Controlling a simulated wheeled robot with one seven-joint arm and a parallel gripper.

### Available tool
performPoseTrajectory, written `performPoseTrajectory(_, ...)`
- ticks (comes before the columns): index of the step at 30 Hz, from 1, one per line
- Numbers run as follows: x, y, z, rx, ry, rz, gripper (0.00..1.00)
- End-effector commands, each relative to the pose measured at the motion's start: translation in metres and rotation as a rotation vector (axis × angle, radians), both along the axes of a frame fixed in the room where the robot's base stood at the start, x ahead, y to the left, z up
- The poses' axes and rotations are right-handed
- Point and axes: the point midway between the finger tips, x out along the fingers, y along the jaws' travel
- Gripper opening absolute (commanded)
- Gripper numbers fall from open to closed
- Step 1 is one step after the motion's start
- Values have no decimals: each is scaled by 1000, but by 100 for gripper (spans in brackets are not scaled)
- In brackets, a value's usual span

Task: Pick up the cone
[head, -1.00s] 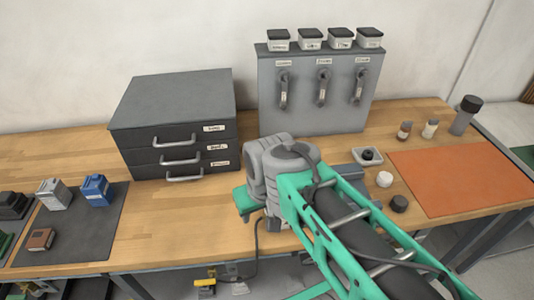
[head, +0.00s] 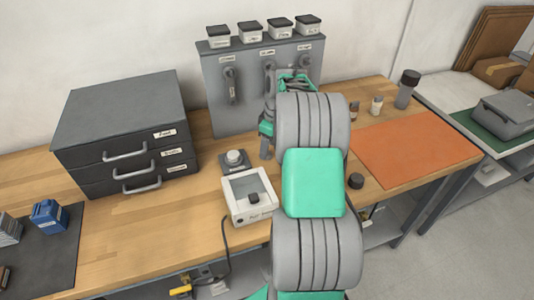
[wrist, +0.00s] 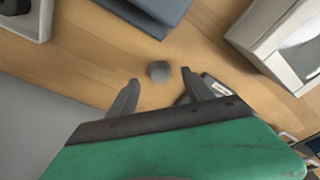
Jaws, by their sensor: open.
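A small grey round object (wrist: 159,71), which looks like the cone seen from above, stands on the wooden bench in the wrist view. It lies just beyond and between the fingertips of my gripper (wrist: 157,82). The gripper is open, with one finger to each side and nothing held. In the head view my gripper (head: 266,148) is low in front of the grey panel, mostly behind my arm. I cannot make out the cone there. Whether the fingers are level with the cone is not clear.
A white box with a black knob (head: 250,197) and a grey-topped item (head: 235,161) stand left of my arm. The grey panel (head: 225,95) rises behind; a dark drawer cabinet (head: 125,140) is at left. An orange mat (head: 415,150) lies clear at right.

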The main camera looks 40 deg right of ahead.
Motion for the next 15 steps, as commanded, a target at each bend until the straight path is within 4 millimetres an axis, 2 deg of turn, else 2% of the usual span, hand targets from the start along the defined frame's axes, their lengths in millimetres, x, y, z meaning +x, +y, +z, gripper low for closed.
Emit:
performPoseTrajectory(4, 3, 2, -19, 1, 0, 1, 60)
performPoseTrajectory(10, 3, 2, -22, 0, -1, 0, 60)
performPoseTrajectory(15, 4, 2, -22, 0, -1, 0, 47)
